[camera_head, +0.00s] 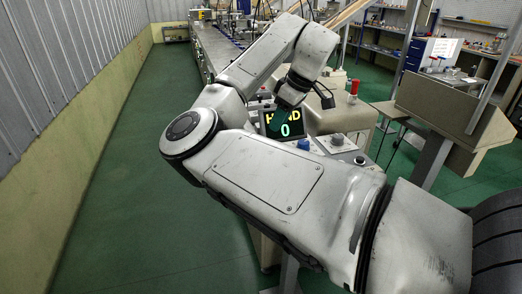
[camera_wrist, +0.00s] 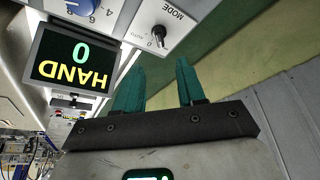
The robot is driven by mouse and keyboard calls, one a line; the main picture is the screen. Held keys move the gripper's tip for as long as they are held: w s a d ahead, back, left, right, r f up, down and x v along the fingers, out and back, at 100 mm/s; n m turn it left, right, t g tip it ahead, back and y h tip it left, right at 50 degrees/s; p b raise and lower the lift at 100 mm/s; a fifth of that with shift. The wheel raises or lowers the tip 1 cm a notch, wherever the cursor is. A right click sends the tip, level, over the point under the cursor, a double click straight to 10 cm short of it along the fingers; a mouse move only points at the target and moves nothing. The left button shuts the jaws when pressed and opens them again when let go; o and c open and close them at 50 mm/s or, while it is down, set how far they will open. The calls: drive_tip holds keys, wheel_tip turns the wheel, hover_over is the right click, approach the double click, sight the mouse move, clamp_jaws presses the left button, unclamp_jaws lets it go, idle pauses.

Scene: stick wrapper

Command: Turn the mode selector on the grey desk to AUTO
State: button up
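The mode selector (camera_wrist: 157,32) is a small dark knob on a light panel at the top of the wrist view, under an upside-down MODE label. A 0 and a small AUTO mark lie on its left side. Which mark it points to is not clear. My gripper (camera_wrist: 158,64) is open, its two teal fingers spread and empty, apart from the knob in the picture. The display (camera_wrist: 75,62) reads HAND and 0; it also shows in the head view (camera_head: 285,126), partly covered by a finger. My arm hides the selector there.
A blue numbered dial (camera_wrist: 88,8) sits beside the selector; the head view shows a blue knob (camera_head: 303,145) and another round knob (camera_head: 337,139) on the desk. The green floor (camera_head: 135,130) at left is clear.

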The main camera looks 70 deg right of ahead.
drive_tip(key=b+x, duration=0.1)
drive_tip(key=x, duration=0.7)
drive_tip(key=shift+f+b, duration=0.15)
drive_tip(key=shift+b, duration=0.25)
drive_tip(key=shift+w+f, duration=0.2)
drive_tip(key=shift+f, duration=0.1)
drive_tip(key=shift+x, duration=0.75)
drive_tip(key=shift+d, duration=0.1)
clamp_jaws()
